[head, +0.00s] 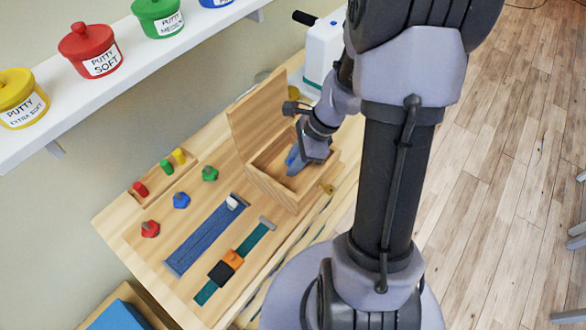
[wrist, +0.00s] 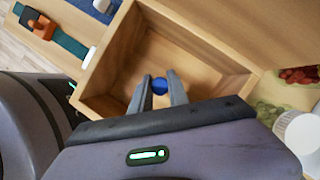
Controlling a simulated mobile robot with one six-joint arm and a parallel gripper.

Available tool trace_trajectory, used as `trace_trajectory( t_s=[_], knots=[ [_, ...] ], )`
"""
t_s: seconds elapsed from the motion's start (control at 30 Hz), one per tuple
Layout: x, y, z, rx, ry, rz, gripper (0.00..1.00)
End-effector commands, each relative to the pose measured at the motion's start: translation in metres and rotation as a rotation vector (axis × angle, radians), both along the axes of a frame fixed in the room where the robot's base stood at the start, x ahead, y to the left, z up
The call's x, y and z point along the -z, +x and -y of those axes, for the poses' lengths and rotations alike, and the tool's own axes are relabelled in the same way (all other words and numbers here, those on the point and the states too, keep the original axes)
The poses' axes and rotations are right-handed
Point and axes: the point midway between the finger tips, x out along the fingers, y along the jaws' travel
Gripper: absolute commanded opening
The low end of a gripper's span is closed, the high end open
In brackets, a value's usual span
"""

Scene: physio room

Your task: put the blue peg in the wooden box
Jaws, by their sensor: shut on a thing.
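The wooden box (head: 268,187) stands open at the back right of the table, its lid (head: 254,112) raised. In the wrist view the box's wall (wrist: 112,50) and bare floor show. My gripper (head: 300,158) reaches down into the box opening. In the wrist view my gripper (wrist: 159,90) is shut on the blue peg (wrist: 159,85), whose round blue end shows between the fingertips. The peg also shows in the head view (head: 292,157), partly hidden by the gripper. I cannot tell whether the peg touches the box floor.
A rack (head: 160,181) holds red, green and yellow pegs. Red (head: 150,229), blue (head: 181,200) and green (head: 210,174) pieces lie nearby. A blue strap board (head: 205,238) and a teal strap (head: 256,238) lie in front of the box. A shelf (head: 110,82) with putty tubs hangs above.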

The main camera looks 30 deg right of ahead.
Motion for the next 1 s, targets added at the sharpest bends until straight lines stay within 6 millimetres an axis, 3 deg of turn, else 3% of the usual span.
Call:
trace_trajectory(
  t_s=[0.03, 0.37, 0.4, 0.5, 0.8, 0.87, 1.0],
  knots=[
    [0.012, 0.000, 0.000, -0.002, 0.000, -0.002, 0.00],
    [0.013, 0.000, 0.000, -0.002, -0.001, 0.000, 0.00],
    [0.012, 0.000, 0.000, -0.002, -0.001, 0.000, 0.27],
    [0.012, 0.000, 0.000, -0.002, -0.001, 0.000, 0.42],
    [0.008, 0.000, 0.000, -0.001, -0.002, 0.001, 0.42],
    [0.000, -0.001, 0.003, 0.000, -0.002, 0.002, 0.42],
    [-0.037, -0.006, 0.017, 0.002, -0.003, 0.004, 0.42]
  ],
)
